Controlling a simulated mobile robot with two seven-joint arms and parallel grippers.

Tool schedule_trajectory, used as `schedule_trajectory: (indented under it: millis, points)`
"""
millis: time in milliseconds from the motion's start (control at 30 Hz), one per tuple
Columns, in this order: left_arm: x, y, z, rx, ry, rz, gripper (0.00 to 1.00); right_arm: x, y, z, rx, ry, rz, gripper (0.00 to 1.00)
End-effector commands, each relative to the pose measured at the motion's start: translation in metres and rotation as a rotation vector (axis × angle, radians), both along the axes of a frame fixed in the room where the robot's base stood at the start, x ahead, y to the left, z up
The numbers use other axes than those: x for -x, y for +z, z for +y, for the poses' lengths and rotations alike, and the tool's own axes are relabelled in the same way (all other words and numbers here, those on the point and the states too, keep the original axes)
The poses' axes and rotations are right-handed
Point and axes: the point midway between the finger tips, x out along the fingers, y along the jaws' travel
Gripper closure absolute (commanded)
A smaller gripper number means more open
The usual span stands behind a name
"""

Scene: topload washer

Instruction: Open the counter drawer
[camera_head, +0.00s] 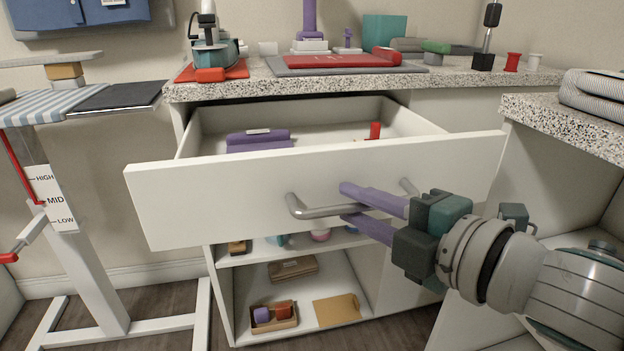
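The white counter drawer (220,200) is pulled well out from under the speckled counter, and its inside shows. A purple case (258,138) and a small red item (375,131) lie in it. A metal bar handle (315,211) runs across its front. My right gripper (345,204) comes in from the right, with one purple finger above the bar and one below it. The fingers look closed on the bar, and they hide part of it. My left gripper is not in view.
The speckled countertop (470,78) holds several tools and a red mat (330,62). An open shelf (300,305) with small items is below the drawer. A striped ironing board (60,103) stands at the left. Another counter (575,127) is close at the right.

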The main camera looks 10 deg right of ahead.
Motion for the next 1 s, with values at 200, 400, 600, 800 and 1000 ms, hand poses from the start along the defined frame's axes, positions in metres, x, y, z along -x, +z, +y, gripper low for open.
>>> schedule_trajectory:
  millis: [200,400,600,800,1000]
  points:
    - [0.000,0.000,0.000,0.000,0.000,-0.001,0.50,0.000,0.000,0.000,0.000,0.000,0.000,0.55]
    - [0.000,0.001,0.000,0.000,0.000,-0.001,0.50,0.001,0.001,-0.001,0.000,0.000,0.000,0.55]
    - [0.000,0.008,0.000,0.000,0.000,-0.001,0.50,0.019,0.005,-0.009,0.001,-0.001,0.003,0.55]
    - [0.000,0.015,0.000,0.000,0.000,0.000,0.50,0.053,0.012,-0.024,0.000,-0.001,0.004,0.55]
    - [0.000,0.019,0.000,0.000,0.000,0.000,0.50,0.078,0.016,-0.036,0.000,-0.001,0.004,0.55]
